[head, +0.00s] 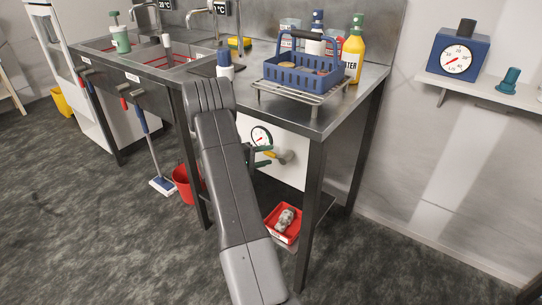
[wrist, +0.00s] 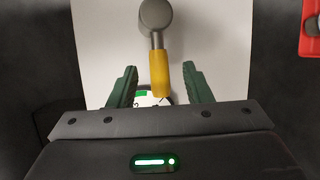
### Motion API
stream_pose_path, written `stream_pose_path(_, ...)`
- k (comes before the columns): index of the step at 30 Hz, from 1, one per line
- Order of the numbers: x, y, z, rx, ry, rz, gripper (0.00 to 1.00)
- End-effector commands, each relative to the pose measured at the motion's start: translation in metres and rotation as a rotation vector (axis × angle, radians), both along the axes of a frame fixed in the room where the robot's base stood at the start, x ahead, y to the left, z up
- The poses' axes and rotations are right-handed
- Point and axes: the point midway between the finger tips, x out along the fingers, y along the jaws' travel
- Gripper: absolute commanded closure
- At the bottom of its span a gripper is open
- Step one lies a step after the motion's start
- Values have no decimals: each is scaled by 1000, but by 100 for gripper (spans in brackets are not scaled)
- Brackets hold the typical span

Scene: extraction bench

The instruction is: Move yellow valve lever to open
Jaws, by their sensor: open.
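The yellow valve lever (wrist: 159,74) hangs from a grey round hub (wrist: 156,18) in the wrist view, its yellow end pointing toward my gripper. My gripper (wrist: 160,76) is open, one green finger on each side of the lever's yellow end, with a visible gap on both sides. In the head view the lever (head: 270,154) lies roughly sideways in front of a white panel (head: 299,168) under the bench, its hub to the right. My gripper (head: 260,157) is at its left end, partly hidden behind my arm.
A round gauge (head: 261,136) sits on the panel above the lever; the wrist view shows part of it (wrist: 146,99) behind the lever. A red bin (head: 283,224) with a grey object stands below. A bench leg (head: 312,200) rises just right of the panel.

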Motion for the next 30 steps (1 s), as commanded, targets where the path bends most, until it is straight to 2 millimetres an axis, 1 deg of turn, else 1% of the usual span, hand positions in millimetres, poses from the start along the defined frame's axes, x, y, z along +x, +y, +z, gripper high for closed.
stream_pose_path(1, 4, -7, -2, 1, 0, -2, 55)
stream_pose_path(6, 12, -19, -4, 0, 0, -1, 55)
stream_pose_path(16, 13, -22, -4, 1, 1, 0, 55)
stream_pose_path(17, 13, -22, -4, 1, 1, 0, 59)
stream_pose_path(18, 13, -21, -4, 1, 1, 0, 67)
stream_pose_path(23, 13, -22, -4, 1, 1, 0, 98)
stream_pose_path(24, 13, -21, -4, 1, 1, 0, 100)
stream_pose_path(30, 13, -21, -5, -4, 4, 0, 100)
